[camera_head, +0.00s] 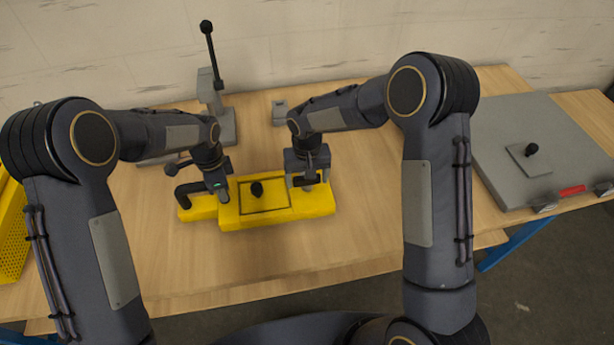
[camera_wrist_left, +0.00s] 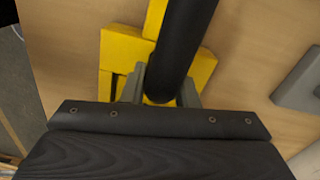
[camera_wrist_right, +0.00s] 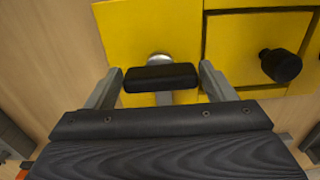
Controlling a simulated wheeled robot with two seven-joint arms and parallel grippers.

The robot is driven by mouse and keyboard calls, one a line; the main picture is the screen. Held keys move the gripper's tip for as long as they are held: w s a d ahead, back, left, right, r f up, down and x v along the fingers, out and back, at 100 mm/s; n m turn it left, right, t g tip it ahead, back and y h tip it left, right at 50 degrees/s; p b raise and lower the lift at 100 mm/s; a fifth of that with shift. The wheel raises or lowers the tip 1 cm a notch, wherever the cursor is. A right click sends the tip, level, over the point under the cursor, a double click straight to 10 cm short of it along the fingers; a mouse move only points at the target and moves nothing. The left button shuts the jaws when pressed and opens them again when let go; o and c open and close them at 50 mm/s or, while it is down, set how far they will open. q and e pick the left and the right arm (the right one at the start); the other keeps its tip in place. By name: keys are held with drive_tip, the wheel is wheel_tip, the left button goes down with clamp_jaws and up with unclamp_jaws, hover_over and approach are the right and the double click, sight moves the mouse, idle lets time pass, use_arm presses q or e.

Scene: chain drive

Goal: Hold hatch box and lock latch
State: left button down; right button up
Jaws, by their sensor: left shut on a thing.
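The yellow hatch box (camera_head: 240,216) lies on the wooden table, with a black knob (camera_head: 257,188) on its square hatch panel. My left gripper (camera_head: 215,190) is shut on the black handle (camera_head: 184,195) at the box's left end; the handle also runs between its fingers in the left wrist view (camera_wrist_left: 182,45). My right gripper (camera_head: 307,184) is over the box's right end. In the right wrist view its fingers stand open on either side of the black latch bar (camera_wrist_right: 160,78), with gaps at both ends. The bar sits on a round metal stem, partly hidden.
A grey stand with a black-knobbed lever (camera_head: 212,60) stands behind the box. A small grey block (camera_head: 279,112) lies at the back. A grey panel with a black knob (camera_head: 540,130) lies at the right. A yellow perforated bin (camera_head: 12,230) is at the left. The table front is clear.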

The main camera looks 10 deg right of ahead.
drive_tip(key=c, duration=1)
drive_tip(key=n, duration=0.4)
drive_tip(key=shift+n, duration=0.3)
drive_tip(key=n, duration=0.4)
drive_tip(key=shift+a+n, duration=0.1)
drive_tip(key=shift+n, duration=0.2)
use_arm(q)
drive_tip(key=shift+d, duration=0.1)
use_arm(e)
drive_tip(key=n, duration=0.4)
drive_tip(key=shift+n, duration=0.3)
use_arm(q)
drive_tip(key=shift+d, duration=0.1)
use_arm(e)
drive_tip(key=shift+a+n, duration=0.15)
drive_tip(key=shift+n, duration=1.95)
